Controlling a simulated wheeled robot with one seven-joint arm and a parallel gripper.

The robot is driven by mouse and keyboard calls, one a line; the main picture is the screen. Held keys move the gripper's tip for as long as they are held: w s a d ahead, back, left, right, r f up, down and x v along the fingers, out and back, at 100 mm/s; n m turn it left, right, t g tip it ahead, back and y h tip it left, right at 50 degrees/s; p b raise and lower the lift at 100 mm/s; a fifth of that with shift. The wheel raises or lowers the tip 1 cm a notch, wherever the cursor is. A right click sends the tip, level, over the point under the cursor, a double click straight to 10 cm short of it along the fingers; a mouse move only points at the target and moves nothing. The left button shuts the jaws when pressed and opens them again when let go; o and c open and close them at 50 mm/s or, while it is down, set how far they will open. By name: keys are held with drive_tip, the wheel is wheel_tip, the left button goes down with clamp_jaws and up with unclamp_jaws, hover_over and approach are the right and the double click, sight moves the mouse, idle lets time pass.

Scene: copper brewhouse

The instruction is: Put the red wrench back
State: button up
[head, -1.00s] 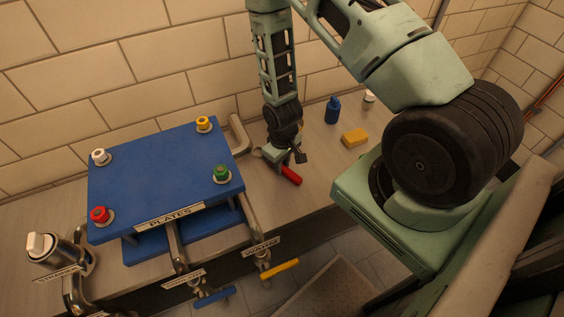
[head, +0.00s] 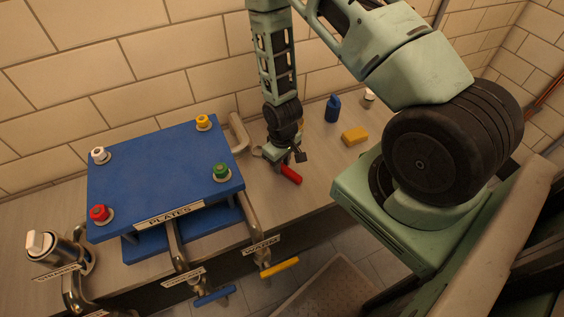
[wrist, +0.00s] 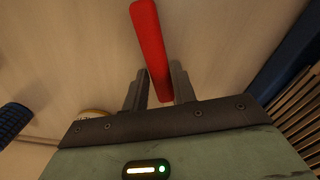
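The red wrench's handle (head: 290,174) shows just below my gripper (head: 285,157), low over the grey worktop in the head view. In the wrist view, the red wrench (wrist: 151,45) runs from the top edge down between the two fingers of my gripper (wrist: 160,82). The rest of the wrench is hidden. I cannot tell whether it touches the worktop.
A blue plate stand (head: 160,175) with coloured knobs stands to the left, with a bent pipe (head: 239,133) beside it. A blue bottle (head: 333,108) and yellow block (head: 355,136) are right of my gripper. Valves with blue (head: 214,296) and yellow (head: 280,267) handles jut out at the front.

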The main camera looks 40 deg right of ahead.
drive_tip(key=o, duration=0.5)
drive_tip(key=shift+o, duration=0.2)
drive_tip(key=shift+r, duration=0.1)
drive_tip(key=shift+r+p, duration=2.75)
drive_tip(key=shift+r, duration=0.65)
